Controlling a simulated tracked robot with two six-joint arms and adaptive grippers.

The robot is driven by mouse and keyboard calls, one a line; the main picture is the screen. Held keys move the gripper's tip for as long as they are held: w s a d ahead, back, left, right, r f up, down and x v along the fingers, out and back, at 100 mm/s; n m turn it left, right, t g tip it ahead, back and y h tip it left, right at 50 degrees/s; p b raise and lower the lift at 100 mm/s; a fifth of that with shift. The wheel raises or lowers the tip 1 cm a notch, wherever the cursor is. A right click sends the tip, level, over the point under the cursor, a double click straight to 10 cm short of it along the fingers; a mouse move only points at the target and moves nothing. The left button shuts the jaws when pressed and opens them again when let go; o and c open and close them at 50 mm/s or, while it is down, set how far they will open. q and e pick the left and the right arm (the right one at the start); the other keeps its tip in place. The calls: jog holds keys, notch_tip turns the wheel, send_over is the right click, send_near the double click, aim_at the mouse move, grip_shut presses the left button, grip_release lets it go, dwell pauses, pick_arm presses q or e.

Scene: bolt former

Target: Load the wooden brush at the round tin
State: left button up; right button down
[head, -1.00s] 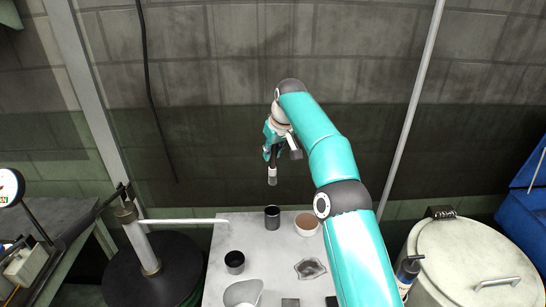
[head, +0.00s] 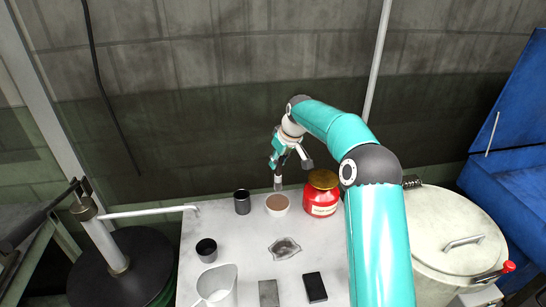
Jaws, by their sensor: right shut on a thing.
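My right gripper (head: 280,163) is shut on the wooden brush (head: 278,184), whose grey tip points down. Most of the brush's handle is hidden by the gripper. The round tin (head: 278,211), pale-walled with a brown filling, stands at the back of the pale table. The brush tip hangs over the far side of the tin, close to its rim. I cannot tell whether it touches the filling. My left gripper is not in view.
A red jar with a gold lid (head: 321,194) stands right of the tin, and a dark cup (head: 242,202) left of it. Another dark cup (head: 206,250), a white jug (head: 217,287), a grey dish (head: 284,248) and a black block (head: 315,287) sit nearer.

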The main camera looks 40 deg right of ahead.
aim_at(280, 172)
jog(key=shift+f+b, duration=2.35)
jog(key=shift+f, duration=0.45)
jog(key=shift+f+b, duration=0.3)
jog(key=shift+f, duration=0.1)
jog(key=shift+f, duration=0.1)
jog(key=shift+r+p, duration=0.35)
jog(key=shift+p, duration=0.1)
notch_tip(280, 172, up, 6)
jog(key=p, duration=0.5)
jog(key=shift+r+p, duration=0.25)
jog(key=shift+p, duration=0.05)
